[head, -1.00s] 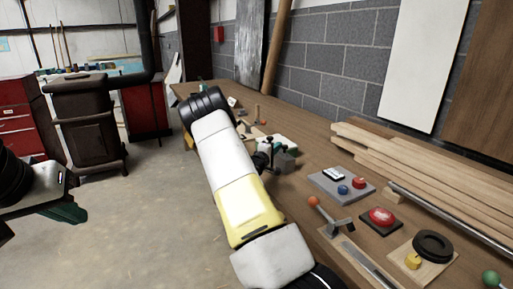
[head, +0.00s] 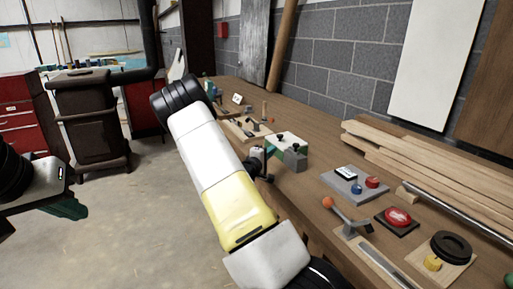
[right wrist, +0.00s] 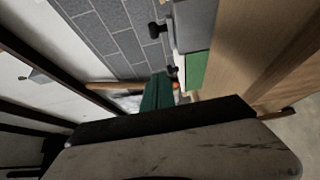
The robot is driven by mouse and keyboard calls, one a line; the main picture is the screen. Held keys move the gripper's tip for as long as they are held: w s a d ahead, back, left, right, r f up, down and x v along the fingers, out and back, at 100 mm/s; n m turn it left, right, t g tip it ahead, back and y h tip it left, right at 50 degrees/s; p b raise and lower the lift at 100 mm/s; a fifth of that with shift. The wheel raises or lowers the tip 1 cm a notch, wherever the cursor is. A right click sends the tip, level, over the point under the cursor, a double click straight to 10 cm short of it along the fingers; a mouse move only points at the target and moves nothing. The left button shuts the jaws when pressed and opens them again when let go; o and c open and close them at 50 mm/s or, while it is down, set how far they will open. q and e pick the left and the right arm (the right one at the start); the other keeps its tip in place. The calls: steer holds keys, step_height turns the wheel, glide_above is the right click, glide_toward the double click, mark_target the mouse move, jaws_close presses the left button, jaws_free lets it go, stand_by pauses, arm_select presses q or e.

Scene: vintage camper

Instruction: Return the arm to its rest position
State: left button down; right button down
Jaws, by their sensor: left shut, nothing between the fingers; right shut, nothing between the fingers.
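My right arm (head: 210,160), white and yellow with a black joint at its far end, crosses the middle of the head view beside the workbench. In the right wrist view the green fingers of my right gripper (right wrist: 157,92) are together and empty. They point toward the grey block wall, beside a grey and green fixture with black knobs (right wrist: 200,65). My left gripper (head: 68,207) shows at the left edge of the head view, its green fingers shut and empty above the floor, away from the bench.
A dark stove (head: 88,120) and red cabinet (head: 20,120) stand left. Open floor (head: 150,230) lies left of the bench.

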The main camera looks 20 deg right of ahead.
steer(key=shift+s+a, duration=0.25)
stand_by(0.4)
steer(key=s+a+r+m+g+y, duration=0.1)
steer(key=s+a+r+m+y, duration=0.3)
steer(key=a+y, duration=0.5)
steer(key=s+a+r+m+y, duration=0.2)
steer(key=s+a+r+y, duration=0.4)
steer(key=a, duration=0.6)
steer(key=s+a+r+g, duration=0.1)
steer(key=s+r, duration=0.1)
steer(key=s, duration=0.6)
steer(key=s+a+r+g+y, duration=0.1)
steer(key=s+a+r, duration=0.1)
steer(key=s, duration=0.6)
steer(key=s+a+r+g, duration=0.1)
steer(key=s+a+r, duration=0.1)
steer(key=s, duration=0.7)
steer(key=shift+r+m+g+y, duration=0.3)
steer(key=shift+m, duration=0.1)
steer(key=shift+s+a, duration=0.1)
